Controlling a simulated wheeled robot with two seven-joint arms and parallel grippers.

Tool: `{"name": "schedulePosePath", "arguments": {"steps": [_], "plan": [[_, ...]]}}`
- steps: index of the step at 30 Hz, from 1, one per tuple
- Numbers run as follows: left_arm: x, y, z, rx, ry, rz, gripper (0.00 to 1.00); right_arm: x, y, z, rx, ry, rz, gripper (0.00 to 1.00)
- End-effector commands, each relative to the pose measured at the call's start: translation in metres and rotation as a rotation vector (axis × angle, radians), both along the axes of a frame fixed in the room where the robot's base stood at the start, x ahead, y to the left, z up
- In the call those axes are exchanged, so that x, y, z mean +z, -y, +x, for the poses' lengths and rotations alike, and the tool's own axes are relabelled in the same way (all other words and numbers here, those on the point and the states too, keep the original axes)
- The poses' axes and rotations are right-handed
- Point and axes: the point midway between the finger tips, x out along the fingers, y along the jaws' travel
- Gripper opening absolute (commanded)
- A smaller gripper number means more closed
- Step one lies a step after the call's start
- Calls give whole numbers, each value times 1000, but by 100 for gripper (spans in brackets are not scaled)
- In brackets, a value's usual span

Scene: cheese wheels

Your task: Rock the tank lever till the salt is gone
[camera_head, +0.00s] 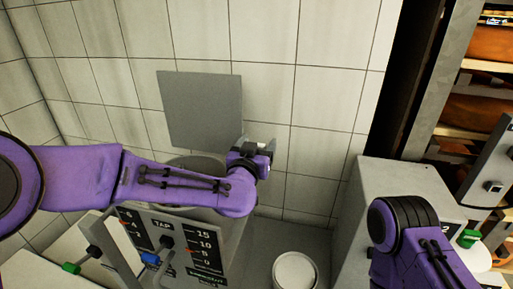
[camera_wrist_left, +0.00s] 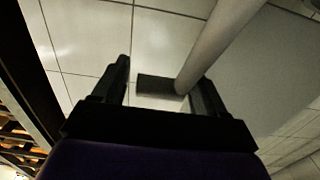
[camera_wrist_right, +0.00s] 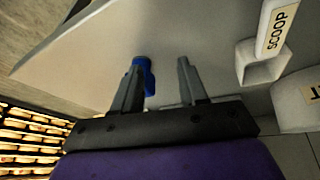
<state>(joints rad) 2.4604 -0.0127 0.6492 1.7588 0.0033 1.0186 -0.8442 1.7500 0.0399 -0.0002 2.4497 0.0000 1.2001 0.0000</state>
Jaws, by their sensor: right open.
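The grey tank (camera_head: 236,215) stands behind my left forearm in the head view, with a scale and TAP label on its front panel (camera_head: 203,240). My left gripper (camera_head: 262,152) is above the tank's right side, by the wall. In the left wrist view its fingers (camera_wrist_left: 165,72) are apart. A pale rod (camera_wrist_left: 212,40) with a dark flat block (camera_wrist_left: 158,85) shows between them, closer to the right finger; I cannot tell if it is the lever or touches. My right gripper (camera_wrist_right: 162,65) is open, with a blue part (camera_wrist_right: 146,76) by its left finger. No salt is visible.
A grey square plate (camera_head: 200,108) rises behind the tank. Blue (camera_head: 150,258) and green (camera_head: 72,267) handles are at the front. A white round container (camera_head: 295,270) stands right of the tank. A grey cabinet (camera_head: 375,185) is at right. A SCOOP label (camera_wrist_right: 278,30) sits above a white holder (camera_wrist_right: 262,65).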

Motion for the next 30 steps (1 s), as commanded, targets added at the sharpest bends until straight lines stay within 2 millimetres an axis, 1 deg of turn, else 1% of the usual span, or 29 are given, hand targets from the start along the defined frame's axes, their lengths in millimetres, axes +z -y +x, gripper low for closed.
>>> {"name": "schedulePosePath", "arguments": {"steps": [2, 4, 9, 12, 14, 18, 30], "plan": [[-2, -2, -9, -1, 0, 1, 72, -7, 0, 0, 0, -1, 1, 43], [-4, -6, -22, -2, 0, 1, 72, -14, 0, 0, 0, -1, 1, 43], [-5, -18, -61, -4, -1, 3, 72, -29, 0, 0, 0, -1, 1, 43], [-5, -23, -78, -3, -2, 4, 72, -34, 0, 0, 0, 0, 0, 43], [-4, -25, -85, -3, -3, 3, 72, -35, 0, 0, 0, 0, 0, 43], [-4, -27, -92, -2, -5, 3, 72, -35, 0, 0, 0, 0, 0, 43], [-3, -27, -92, -3, -6, 3, 72, -35, 0, 0, 0, 0, 0, 43]]}}
